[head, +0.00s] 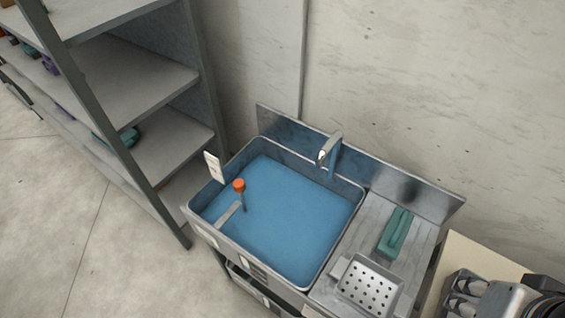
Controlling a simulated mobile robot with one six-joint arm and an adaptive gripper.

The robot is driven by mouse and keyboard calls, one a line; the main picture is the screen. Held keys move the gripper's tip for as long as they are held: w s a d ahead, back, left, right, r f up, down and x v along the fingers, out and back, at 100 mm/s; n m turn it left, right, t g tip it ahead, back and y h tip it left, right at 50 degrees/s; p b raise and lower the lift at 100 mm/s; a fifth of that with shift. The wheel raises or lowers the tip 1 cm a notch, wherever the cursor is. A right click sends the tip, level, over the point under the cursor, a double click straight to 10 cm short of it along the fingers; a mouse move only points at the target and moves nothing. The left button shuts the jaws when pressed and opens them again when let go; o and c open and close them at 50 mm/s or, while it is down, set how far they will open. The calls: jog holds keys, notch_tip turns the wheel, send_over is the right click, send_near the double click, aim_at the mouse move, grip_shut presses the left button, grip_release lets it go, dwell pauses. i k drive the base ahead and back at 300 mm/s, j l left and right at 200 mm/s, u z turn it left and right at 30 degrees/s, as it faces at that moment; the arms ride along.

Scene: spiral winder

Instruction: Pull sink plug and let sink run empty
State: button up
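The sink basin (348,222) is metal and holds blue water across its whole floor. An orange knob (239,185) tops a thin upright stem in the left part of the basin; it looks like the plug's handle. The stem's lower end is under the water, so the plug seat is hidden. My gripper (460,294) seems to be the grey and black part at the bottom right corner, partly cut off by the frame. It is well to the right of the sink and apart from the knob. Its opening is unclear.
A faucet (330,148) arches over the basin's back edge. A grey bar (229,214) lies near the front left wall. A teal object (396,233) and a perforated tray (369,287) are on the right drainboard. A shelf rack (140,85) stands left; a wall is behind.

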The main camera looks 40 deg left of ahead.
aim_at(239, 186)
jog(key=u, duration=1.95)
jog(key=i+j+u, duration=0.1)
jog(key=u, duration=0.2)
